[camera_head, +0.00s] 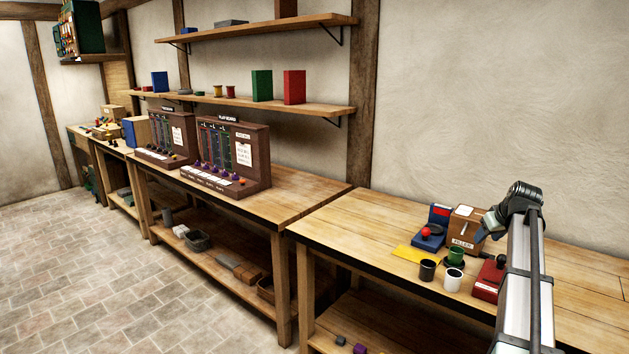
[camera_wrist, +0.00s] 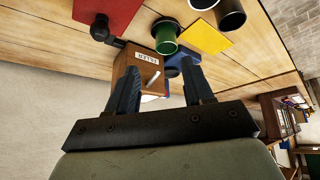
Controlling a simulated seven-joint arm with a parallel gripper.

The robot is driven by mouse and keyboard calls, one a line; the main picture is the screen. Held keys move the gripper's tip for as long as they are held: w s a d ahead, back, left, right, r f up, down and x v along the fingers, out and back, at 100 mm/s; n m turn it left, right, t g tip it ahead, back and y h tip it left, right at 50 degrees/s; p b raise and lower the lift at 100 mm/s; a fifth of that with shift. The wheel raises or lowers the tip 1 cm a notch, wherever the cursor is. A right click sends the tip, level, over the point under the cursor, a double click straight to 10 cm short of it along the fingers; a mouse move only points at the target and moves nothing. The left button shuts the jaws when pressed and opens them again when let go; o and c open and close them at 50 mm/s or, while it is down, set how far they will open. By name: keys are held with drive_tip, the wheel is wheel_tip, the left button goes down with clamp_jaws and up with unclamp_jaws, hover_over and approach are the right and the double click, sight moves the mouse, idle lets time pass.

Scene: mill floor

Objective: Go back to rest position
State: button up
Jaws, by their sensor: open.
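My gripper (camera_head: 488,226) is in the head view at the end of my arm, over the right-hand bench, close to the wooden box labelled FILLER (camera_head: 462,230). In the wrist view my gripper (camera_wrist: 162,76) shows two dark fingers spread apart with nothing held between them. The FILLER box (camera_wrist: 138,66) lies beyond the fingers there, partly hidden by the left finger. Whether a finger touches it I cannot tell.
The bench's left part is clear.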

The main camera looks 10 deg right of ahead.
drive_tip(key=w+a+t, duration=0.2)
drive_tip(key=w+a, duration=0.7)
drive_tip(key=a, duration=0.3)
drive_tip(key=w+a+t, duration=0.3)
drive_tip(key=w+a, duration=0.6)
drive_tip(key=a, duration=0.4)
drive_tip(key=s+a+f+g+y, duration=0.1)
drive_tip(key=a+f, duration=0.9)
drive_tip(key=f, duration=0.3)
drive_tip(key=s+a+f+g, duration=0.2)
drive_tip(key=s+f+g, duration=0.1)
drive_tip(key=s+f, duration=0.75)
drive_tip(key=s+a+f+g, duration=0.2)
drive_tip(key=s+f, duration=0.5)
drive_tip(key=f, duration=0.7)
drive_tip(key=s+a+f+g, duration=0.2)
drive_tip(key=s+f+g, duration=0.1)
drive_tip(key=s+f, duration=0.75)
drive_tip(key=s+f+g, duration=0.3)
drive_tip(key=s+f, duration=0.1)
drive_tip(key=s, duration=0.9)
drive_tip(key=s+a+f+g, duration=0.1)
drive_tip(key=s+f+g, duration=0.2)
drive_tip(key=s, duration=1)
drive_tip(key=s+a+f+g, duration=0.1)
drive_tip(key=s+f+g, duration=0.2)
drive_tip(key=s+f, duration=0.4)
drive_tip(key=s, duration=0.6)
drive_tip(key=shift+s+f, duration=0.2)
drive_tip(key=shift+s, duration=0.15)
